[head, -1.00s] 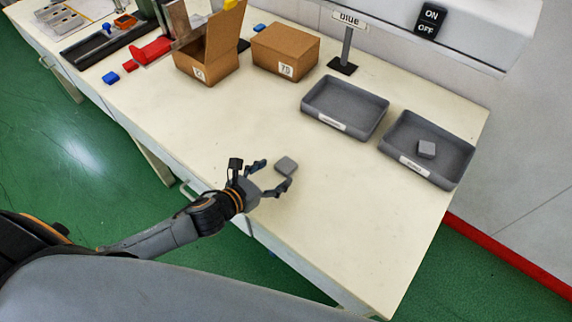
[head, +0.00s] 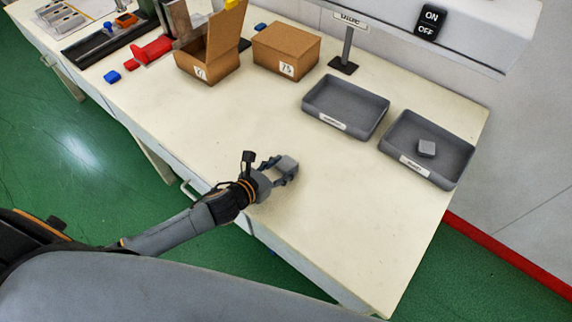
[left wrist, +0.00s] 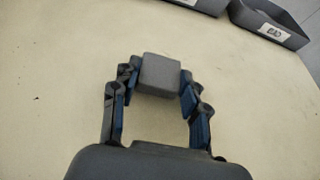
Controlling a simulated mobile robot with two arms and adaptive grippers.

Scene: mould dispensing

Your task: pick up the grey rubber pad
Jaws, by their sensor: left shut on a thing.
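The grey rubber pad (head: 287,165) is a small grey block near the front of the table. My left gripper (head: 281,170) is shut on it, with a finger against each side. In the left wrist view the pad (left wrist: 160,75) sits between the two fingertips of the left gripper (left wrist: 160,84). I cannot tell whether the pad still touches the table. My right gripper is not in view.
Two cardboard boxes (head: 207,68) (head: 286,50) stand at the back. A sign post (head: 346,50) stands behind the trays. The table's middle is clear.

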